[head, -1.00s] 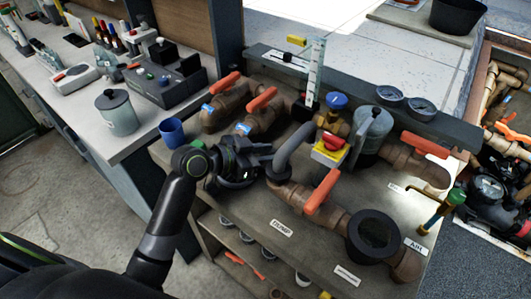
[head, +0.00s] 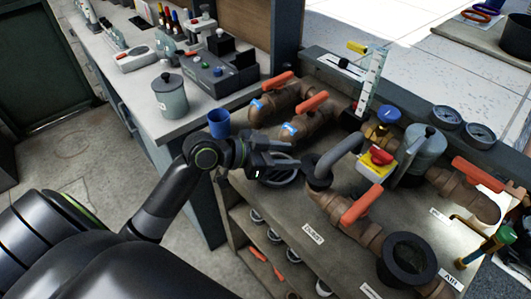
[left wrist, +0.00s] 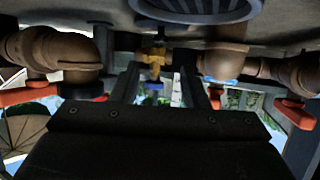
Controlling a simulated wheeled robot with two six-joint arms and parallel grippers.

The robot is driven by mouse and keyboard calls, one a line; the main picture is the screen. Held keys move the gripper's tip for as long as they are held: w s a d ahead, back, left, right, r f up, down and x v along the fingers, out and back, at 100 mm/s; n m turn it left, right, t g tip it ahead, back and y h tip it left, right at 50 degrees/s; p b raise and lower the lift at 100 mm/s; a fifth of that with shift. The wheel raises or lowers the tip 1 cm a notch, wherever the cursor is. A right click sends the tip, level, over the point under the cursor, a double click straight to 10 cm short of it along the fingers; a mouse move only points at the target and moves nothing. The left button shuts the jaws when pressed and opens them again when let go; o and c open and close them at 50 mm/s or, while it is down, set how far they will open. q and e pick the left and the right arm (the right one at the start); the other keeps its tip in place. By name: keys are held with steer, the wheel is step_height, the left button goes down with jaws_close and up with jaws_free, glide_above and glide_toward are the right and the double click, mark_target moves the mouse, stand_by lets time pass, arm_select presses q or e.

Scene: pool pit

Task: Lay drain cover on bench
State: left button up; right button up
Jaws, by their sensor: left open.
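A round dark grey ribbed piece, apparently the drain cover (head: 277,178), lies on the brown bench (head: 330,258) left of the foot of a bent grey pipe. Its ribbed face also shows at the top edge of the left wrist view (left wrist: 195,12). My left gripper (head: 292,156) is open above and beside the cover, its fingers hiding part of it. In the left wrist view the open fingers (left wrist: 158,70) have no object held between them; a brass valve shows beyond. I cannot tell whether the fingers touch the cover. My right gripper is out of view.
Brown pipes with orange handles (head: 312,102) stand behind the gripper. A red and yellow switch (head: 377,162) and a black ring flange (head: 408,260) are to the right. A blue cup (head: 219,124) stands close behind my wrist. A pale counter (head: 190,122) lies to the left.

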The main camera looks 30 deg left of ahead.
arm_select(q)
steer(key=shift+v, duration=2.6)
